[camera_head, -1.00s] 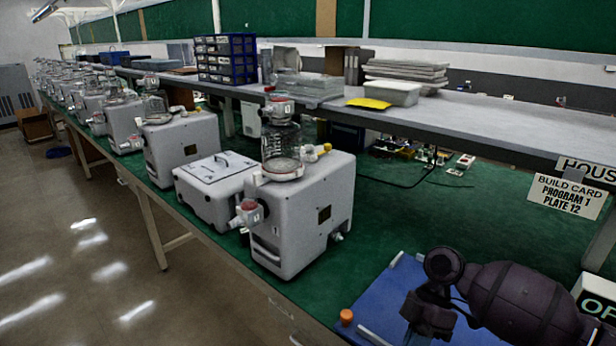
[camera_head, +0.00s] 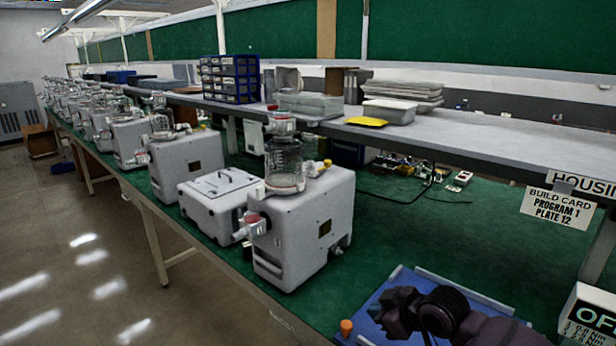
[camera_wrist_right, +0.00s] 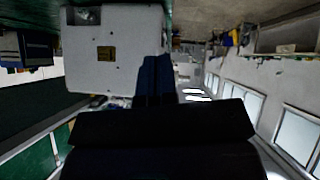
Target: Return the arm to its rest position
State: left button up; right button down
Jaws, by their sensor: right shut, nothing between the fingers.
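My right arm comes in at the lower right of the head view. Its dark right gripper (camera_head: 392,318) is low over the blue mat (camera_head: 408,283). In the right wrist view the two dark fingers (camera_wrist_right: 155,64) are together with nothing between them. Beyond them there is a white pump housing (camera_wrist_right: 108,50) with a small yellowish plate. In the head view the nearest canister pump (camera_head: 308,230) stands upright on the green bench, left of the gripper and apart from it. Its clear jar (camera_head: 285,165) is on top. My left gripper is not in view.
An orange cap (camera_head: 346,327) is at the mat's left edge. A white lidded box (camera_head: 218,198) stands beside the pump, with more pumps behind. A raised grey shelf (camera_head: 480,140) runs along the back. A sign block (camera_head: 588,315) is at the right. Green bench (camera_head: 440,235) behind the mat is clear.

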jog(key=s+d+f+m+t+h, duration=0.1)
jog(key=s+d+f+m+h, duration=0.1)
jog(key=s, duration=0.7)
jog(key=s+d+f+m+t+h, duration=0.1)
jog(key=s+d+f+m, duration=0.3)
jog(key=s+f, duration=0.5)
jog(key=s+d+f+m+t+h, duration=0.2)
jog(key=s+d+f+m+h, duration=0.1)
jog(key=s, duration=0.6)
jog(key=d+f+m, duration=0.1)
jog(key=d+f, duration=0.1)
jog(key=d, duration=0.1)
jog(key=shift+s+d+f+h, duration=0.25)
jog(key=shift+s+d+h, duration=0.05)
jog(key=shift+d+h, duration=0.1)
